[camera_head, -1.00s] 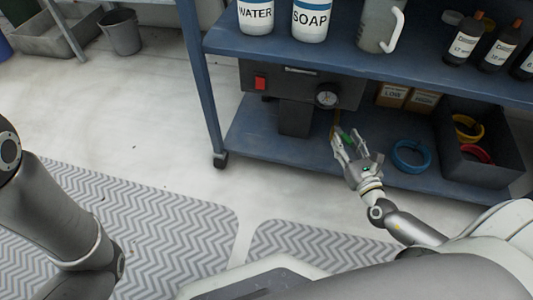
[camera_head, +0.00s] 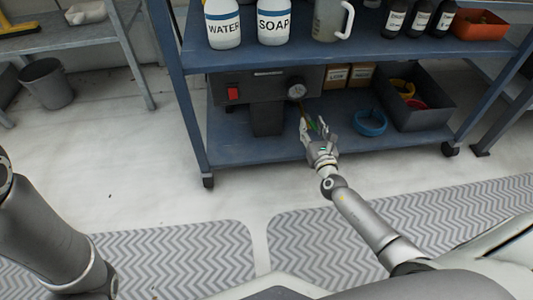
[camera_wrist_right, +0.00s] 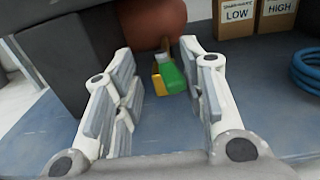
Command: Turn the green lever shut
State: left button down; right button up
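The green lever (camera_wrist_right: 170,78) shows in the right wrist view, beside a yellow piece (camera_wrist_right: 158,84) under a reddish-brown rounded part (camera_wrist_right: 151,22). My right gripper (camera_wrist_right: 157,95) is open, with its two fingers spread to either side. The lever shows between the fingers, closer to the right finger; whether it touches that finger I cannot tell. In the head view my right gripper (camera_head: 313,130) is at the lower shelf, below the round gauge (camera_head: 296,90), and mostly hides the lever. My left gripper is out of view; only the left arm shows.
A grey machine (camera_head: 266,86) with a red switch (camera_head: 233,93) hangs under the blue upper shelf. A blue ring (camera_head: 370,122), two small boxes (camera_head: 336,77) and a dark bin (camera_head: 419,114) stand to the right of the gripper. Bottles stand above.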

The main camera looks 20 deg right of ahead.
jog(key=p+v, duration=0.4)
jog(key=v, duration=0.7)
jog(key=a+r+m+y+p, duration=0.2)
jog(key=a+r+m+y, duration=0.2)
jog(key=a, duration=0.4)
jog(key=a+r+m+g+y+p, duration=0.1)
jog(key=a+r+m+y+p, duration=0.2)
jog(key=a, duration=0.6)
notch_tip(320, 180, up, 3)
jog(key=shift+a+f+m+g+y, duration=0.2)
jog(key=shift+a+m+g+y, duration=0.1)
jog(key=shift+m+y, duration=0.1)
jog(key=shift+w, duration=0.1)
jog(key=shift+c, duration=0.3)
